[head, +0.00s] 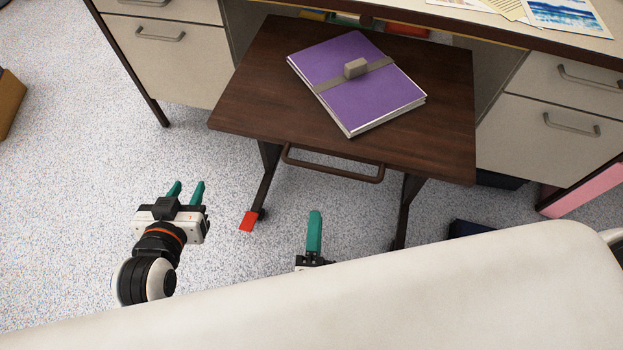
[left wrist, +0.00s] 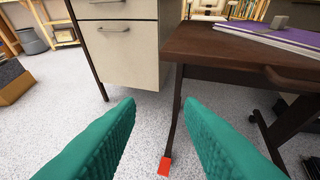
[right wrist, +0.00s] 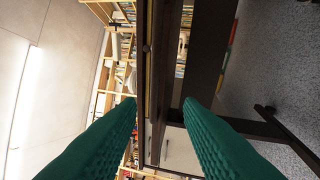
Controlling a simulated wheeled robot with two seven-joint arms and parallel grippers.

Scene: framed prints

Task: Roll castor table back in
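The castor table (head: 255,85) has a dark wooden top, dark metal legs and a bar handle (head: 333,172) along its near edge. It stands partly under the desk, its front sticking out towards me. A red pedal (head: 249,221) sits at the foot of its left leg and also shows in the left wrist view (left wrist: 165,166). My left gripper (head: 186,188) is open and empty, left of the table and short of it. My right gripper (head: 315,232) is below the handle in the head view, partly hidden by my body. The right wrist view shows its fingers (right wrist: 160,105) apart, with the table edge beyond.
A purple folder (head: 350,105) with a strap and grey block lies on the castor table. The desk (head: 450,28) has drawer units (head: 175,70) on both sides of it. A brown box (head: 10,98) is at far left. The floor left of the table is clear.

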